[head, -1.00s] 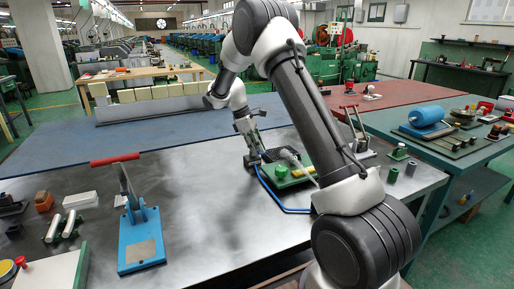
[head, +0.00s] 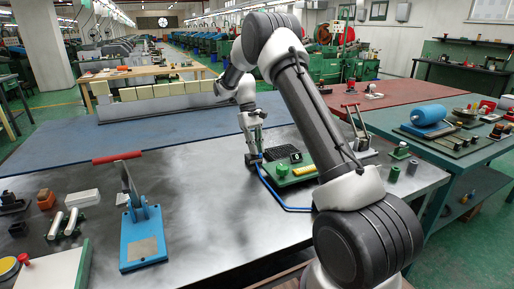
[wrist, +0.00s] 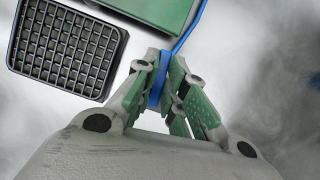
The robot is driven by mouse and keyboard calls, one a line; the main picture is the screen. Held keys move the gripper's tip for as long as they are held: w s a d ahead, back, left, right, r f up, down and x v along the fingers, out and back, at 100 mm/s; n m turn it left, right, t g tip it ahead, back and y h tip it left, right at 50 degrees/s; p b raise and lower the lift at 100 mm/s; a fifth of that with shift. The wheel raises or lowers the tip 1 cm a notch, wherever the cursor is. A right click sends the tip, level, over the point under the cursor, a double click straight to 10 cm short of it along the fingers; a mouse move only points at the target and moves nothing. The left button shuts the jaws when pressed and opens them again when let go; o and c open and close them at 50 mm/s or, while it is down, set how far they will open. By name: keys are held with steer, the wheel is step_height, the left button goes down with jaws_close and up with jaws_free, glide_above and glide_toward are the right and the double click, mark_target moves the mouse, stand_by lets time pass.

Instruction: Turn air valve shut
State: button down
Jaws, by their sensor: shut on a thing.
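My gripper (wrist: 163,85) is shut on a narrow blue piece (wrist: 157,88) that looks like the air valve's handle. Its fingers hide most of it, and I cannot tell how far it is turned. A thin blue hose (wrist: 188,32) runs from there along the edge of a green plate (wrist: 148,8). In the head view my gripper (head: 254,159) is low over the metal bench at the left end of that plate. The hose also shows there (head: 270,189), curving along the plate's front. The valve body is hidden behind the gripper.
A black grid (wrist: 68,45) lies close left of my fingers. A green knob (head: 283,171) and a yellow bar (head: 303,169) are on the plate. A blue lever press (head: 141,236) stands at the left. The bench (head: 215,215) between is clear.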

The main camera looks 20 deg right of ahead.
steer(key=shift+w+a+f+m+y, duration=0.15)
steer(key=shift+m+y, duration=0.15)
steer(key=shift+m, duration=0.3)
steer(key=c, duration=1.5)
jaws_free()
steer(key=v, duration=1.2)
